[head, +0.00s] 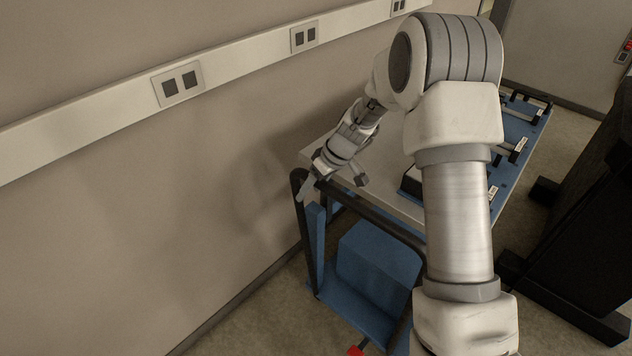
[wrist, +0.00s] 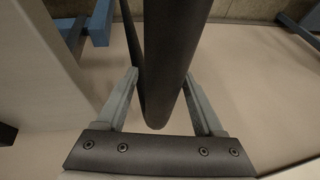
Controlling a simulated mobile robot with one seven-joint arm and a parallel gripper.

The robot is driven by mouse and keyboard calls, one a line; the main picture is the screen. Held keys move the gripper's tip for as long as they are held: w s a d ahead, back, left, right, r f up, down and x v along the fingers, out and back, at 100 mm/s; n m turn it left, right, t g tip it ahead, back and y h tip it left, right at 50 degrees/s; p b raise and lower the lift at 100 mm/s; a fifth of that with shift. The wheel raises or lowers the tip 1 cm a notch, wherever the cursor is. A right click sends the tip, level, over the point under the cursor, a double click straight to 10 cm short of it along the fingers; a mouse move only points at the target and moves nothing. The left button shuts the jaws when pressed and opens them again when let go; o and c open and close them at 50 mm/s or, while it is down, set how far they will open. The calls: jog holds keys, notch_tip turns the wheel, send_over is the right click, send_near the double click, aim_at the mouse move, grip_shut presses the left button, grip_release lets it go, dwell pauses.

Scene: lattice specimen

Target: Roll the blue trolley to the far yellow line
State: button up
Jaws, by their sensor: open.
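The blue trolley (head: 316,235) stands along the wall, with a pale grey top, blue posts and a lower shelf. Its black push handle (head: 385,222) runs across the near end. My gripper (head: 306,191) is at the handle's left end, beside the wall. In the wrist view the dark handle bar (wrist: 172,50) passes between the two open fingers of my gripper (wrist: 160,76). The fingers stand on either side of it, with a gap visible at least on the right. My arm hides part of the trolley's top and right side. No yellow line shows in either view.
A blue box (head: 375,265) sits on the lower shelf. Fixtures stand on a blue panel (head: 512,168) on the trolley's top. A wall with a socket rail (head: 235,68) is close on the left. A black object (head: 585,200) stands on the right, across a strip of bare floor.

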jog(key=shift+c, duration=0.2)
grip_shut()
jog(key=shift+w, duration=0.1)
dwell(1.2)
